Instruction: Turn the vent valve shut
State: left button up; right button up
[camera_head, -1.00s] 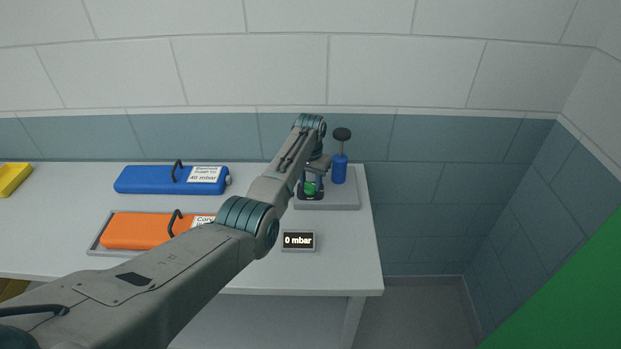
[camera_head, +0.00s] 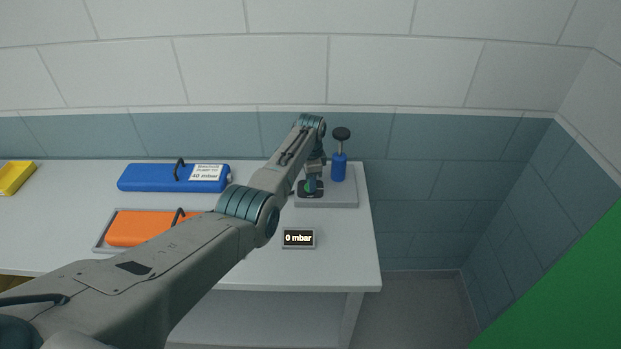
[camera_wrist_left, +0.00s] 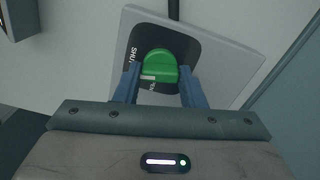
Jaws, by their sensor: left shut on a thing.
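The vent valve is a green knob (camera_wrist_left: 158,68) on a black plate (camera_wrist_left: 190,45) in the left wrist view. The plate has white lettering, SHUT at the left and part of OPEN below the knob. A white mark on the knob lies at its lower left, near the plate's lower edge. My left gripper (camera_wrist_left: 160,88) is shut on the knob, one blue finger on each side. In the head view the gripper (camera_head: 312,178) comes down over the valve and hides most of the knob (camera_head: 308,187). My right gripper is not in view.
A blue bottle-shaped part with a black top (camera_head: 339,167) stands behind the valve on the grey base (camera_head: 340,200). A display (camera_head: 298,238) reads 0 mbar. A blue case (camera_head: 150,178) and an orange case (camera_head: 140,228) lie at the left. The table's right front is clear.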

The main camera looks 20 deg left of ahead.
pick_arm(q)
jog(key=shift+r+m, duration=0.1)
jog(key=shift+m, duration=1.1)
jog(key=shift+w, duration=0.1)
jog(key=o, duration=1)
jog(key=shift+r, duration=0.55)
jog(key=shift+r+b, duration=1.2)
jog(key=shift+r, duration=3.65)
jog(key=shift+f, duration=0.1)
